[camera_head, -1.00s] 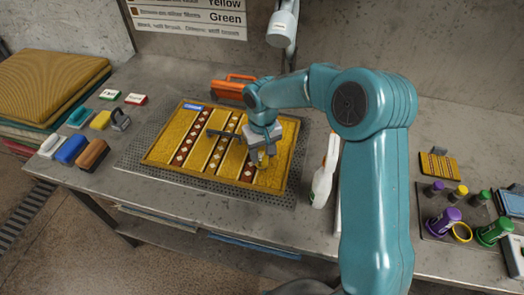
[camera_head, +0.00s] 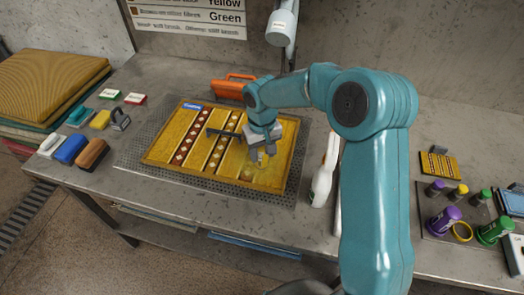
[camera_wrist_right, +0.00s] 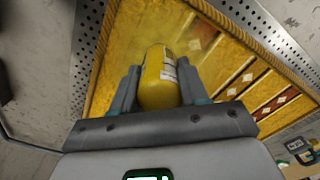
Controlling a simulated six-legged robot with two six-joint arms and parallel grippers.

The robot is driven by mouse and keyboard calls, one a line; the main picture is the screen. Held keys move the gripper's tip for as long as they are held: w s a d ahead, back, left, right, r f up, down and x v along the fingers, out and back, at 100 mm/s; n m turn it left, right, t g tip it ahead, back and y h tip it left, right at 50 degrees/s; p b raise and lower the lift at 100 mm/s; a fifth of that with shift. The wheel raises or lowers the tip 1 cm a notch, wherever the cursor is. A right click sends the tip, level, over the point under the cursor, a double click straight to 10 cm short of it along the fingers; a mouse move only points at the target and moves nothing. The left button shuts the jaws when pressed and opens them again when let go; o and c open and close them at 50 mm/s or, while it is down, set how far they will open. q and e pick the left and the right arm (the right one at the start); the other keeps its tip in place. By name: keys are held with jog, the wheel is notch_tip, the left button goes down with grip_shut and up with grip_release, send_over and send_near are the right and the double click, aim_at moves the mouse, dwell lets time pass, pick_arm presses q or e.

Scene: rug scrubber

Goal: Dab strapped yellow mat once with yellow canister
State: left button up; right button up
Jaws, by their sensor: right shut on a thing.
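The yellow mat (camera_head: 165,150) lies flat on a perforated dark sheet on the bench, with patterned strips and a dark bar across it. My right gripper (camera_head: 262,153) is over its right part. In the right wrist view, the gripper (camera_wrist_right: 160,90) is shut on the yellow canister (camera_wrist_right: 160,78), which has a white label on its side. The mat (camera_wrist_right: 220,72) shows behind the canister, with a yellowish haze over it. Whether the canister touches the mat I cannot tell. In the head view the gripper mostly hides the canister. My left gripper is not in view.
An orange-handled case (camera_head: 230,86) stands behind the mat and a white bottle (camera_head: 322,182) to its right. Brushes and blocks (camera_head: 70,150) lie at the left. Purple (camera_head: 444,219) and green canisters (camera_head: 494,231) stand at the far right, near a small yellow mat (camera_head: 438,163).

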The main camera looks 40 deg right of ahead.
jog(key=shift+f, duration=0.1)
dwell(0.3)
jog(key=shift+r+p, duration=0.65)
jog(key=shift+r, duration=0.15)
jog(key=shift+r+p, duration=0.45)
jog(key=shift+r, duration=0.35)
jog(key=shift+r+p, duration=0.7)
jog(key=shift+r, duration=0.25)
jog(key=shift+r+p, duration=0.65)
jog(key=shift+r, duration=0.4)
